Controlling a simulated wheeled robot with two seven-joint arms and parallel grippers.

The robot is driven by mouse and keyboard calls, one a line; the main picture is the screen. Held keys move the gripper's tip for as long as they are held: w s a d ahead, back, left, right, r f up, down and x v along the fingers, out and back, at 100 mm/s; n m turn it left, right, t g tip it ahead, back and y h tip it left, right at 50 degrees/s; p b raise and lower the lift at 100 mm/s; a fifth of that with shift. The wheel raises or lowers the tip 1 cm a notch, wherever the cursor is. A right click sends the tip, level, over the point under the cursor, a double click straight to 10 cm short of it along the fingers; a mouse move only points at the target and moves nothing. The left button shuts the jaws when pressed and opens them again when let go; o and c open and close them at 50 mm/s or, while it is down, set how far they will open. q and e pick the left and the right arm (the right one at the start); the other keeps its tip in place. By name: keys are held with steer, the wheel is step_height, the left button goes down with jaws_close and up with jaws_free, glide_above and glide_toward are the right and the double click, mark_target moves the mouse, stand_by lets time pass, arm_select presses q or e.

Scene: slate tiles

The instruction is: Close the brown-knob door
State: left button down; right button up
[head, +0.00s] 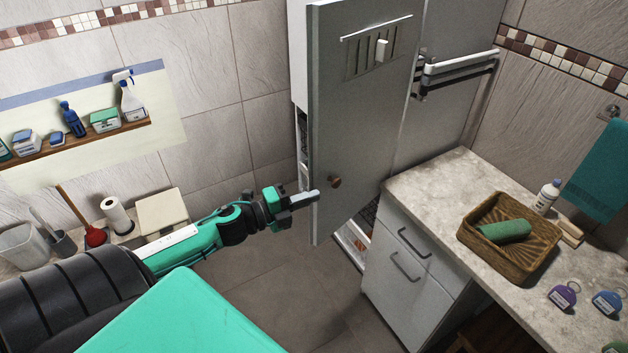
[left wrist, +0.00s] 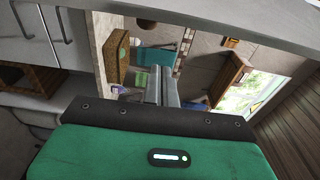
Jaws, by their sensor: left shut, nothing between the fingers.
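The tall grey door (head: 362,110) stands open from a pale cabinet in the middle of the head view. Its round brown knob (head: 335,182) sits low on the face turned to me, and a slotted vent is near its top. My left gripper (head: 314,196) reaches in from the left. Its fingertips overlap the door's free left edge in the picture, just left of the knob; I cannot tell whether they touch it. In the left wrist view the two fingers (left wrist: 163,88) are together with nothing between them. My right gripper is in neither view.
A counter (head: 440,185) with drawers stands right of the door, holding a wicker basket (head: 512,238) with a green roll. A towel rail (head: 460,68) is behind the door. At left are a toilet-paper roll (head: 116,215) and a red plunger (head: 95,236). Floor below the gripper is clear.

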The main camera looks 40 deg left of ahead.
mark_target(314, 184)
arm_select(q)
steer(key=w+p, duration=0.1)
steer(key=w+a+p, duration=0.1)
steer(key=w, duration=0.1)
steer(key=w+p, duration=0.1)
steer(key=shift+w+a+p, duration=0.3)
steer(key=shift+w+a, duration=0.1)
stand_by(0.4)
